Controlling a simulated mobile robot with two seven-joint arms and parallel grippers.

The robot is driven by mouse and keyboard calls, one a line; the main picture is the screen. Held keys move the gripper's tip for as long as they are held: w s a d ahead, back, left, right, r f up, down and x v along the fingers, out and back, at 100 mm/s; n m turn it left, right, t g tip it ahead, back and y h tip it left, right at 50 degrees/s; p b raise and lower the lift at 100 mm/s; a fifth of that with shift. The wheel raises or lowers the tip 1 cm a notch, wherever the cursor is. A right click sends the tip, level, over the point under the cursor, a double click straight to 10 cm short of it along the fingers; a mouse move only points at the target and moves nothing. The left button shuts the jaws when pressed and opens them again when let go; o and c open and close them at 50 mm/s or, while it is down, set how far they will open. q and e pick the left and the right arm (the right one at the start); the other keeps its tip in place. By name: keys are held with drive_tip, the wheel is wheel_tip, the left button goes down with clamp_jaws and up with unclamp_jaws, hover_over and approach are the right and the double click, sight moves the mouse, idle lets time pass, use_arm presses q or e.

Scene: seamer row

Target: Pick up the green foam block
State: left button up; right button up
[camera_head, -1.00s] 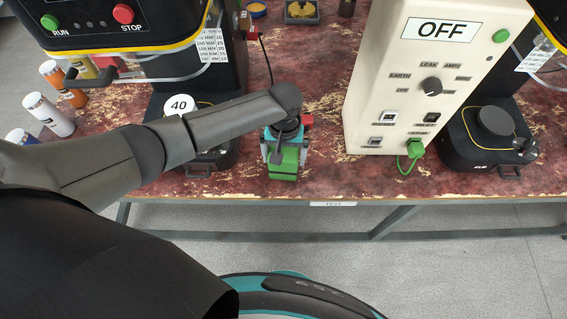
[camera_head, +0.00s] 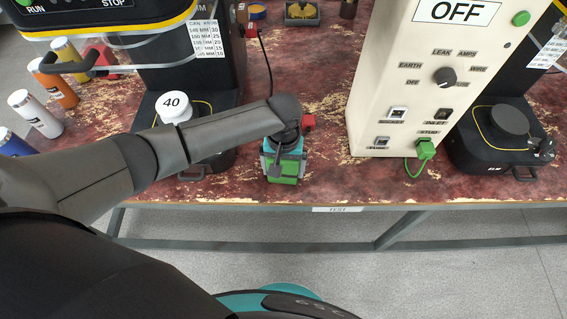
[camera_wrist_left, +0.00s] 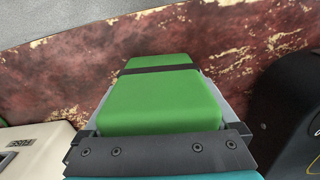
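The green foam block (camera_head: 284,169) has a dark band across it and is near the front edge of the red-brown bench, between the two machines. In the left wrist view the block (camera_wrist_left: 160,98) fills the space in front of the palm. My left gripper (camera_head: 284,158) comes down from above. Its grey fingers lie along both sides of the block, with no gap visible, and it looks shut on the block. The fingertips are partly hidden. I cannot tell whether the block is clear of the bench. My right gripper is not in view.
A cream tester marked OFF (camera_head: 400,75) stands right of the block, with a black machine base (camera_head: 498,135) beyond it. A black machine with a white 40 disc (camera_head: 174,106) stands left. Several bottles (camera_head: 38,113) are at far left. A small red item (camera_head: 308,122) is just behind the gripper.

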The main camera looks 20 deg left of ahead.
use_arm(q)
drive_tip(key=c, duration=0.8)
drive_tip(key=shift+o, duration=0.2)
